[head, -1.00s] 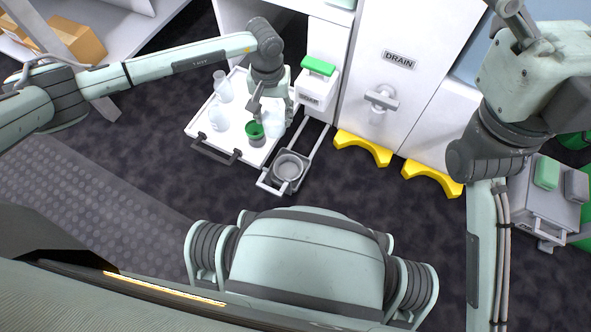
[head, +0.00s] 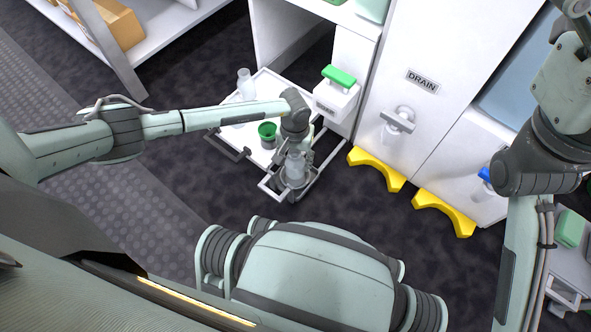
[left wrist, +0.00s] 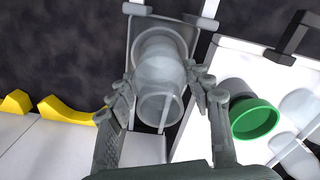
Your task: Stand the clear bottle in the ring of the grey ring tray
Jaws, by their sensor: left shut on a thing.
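My left gripper (head: 299,163) is shut on the clear bottle (head: 294,167), which looks close to upright. The bottle is over the ring of the grey ring tray (head: 267,186), low down near it. In the left wrist view the bottle (left wrist: 160,72) stands between the two fingers, and the ring tray (left wrist: 184,32) lies behind it. The bottle hides part of the ring; I cannot tell whether its base is inside or just above. My right gripper (head: 574,12) is only partly in view at the top right, and its jaw state is unclear.
A white tray (head: 262,158) left of the ring tray holds a green-topped grey cup (head: 267,133) and other clear vessels (head: 245,84). A green-topped dispenser (head: 337,90) stands close behind. Yellow floor brackets (head: 377,167) sit right, under the DRAIN cabinet (head: 425,95).

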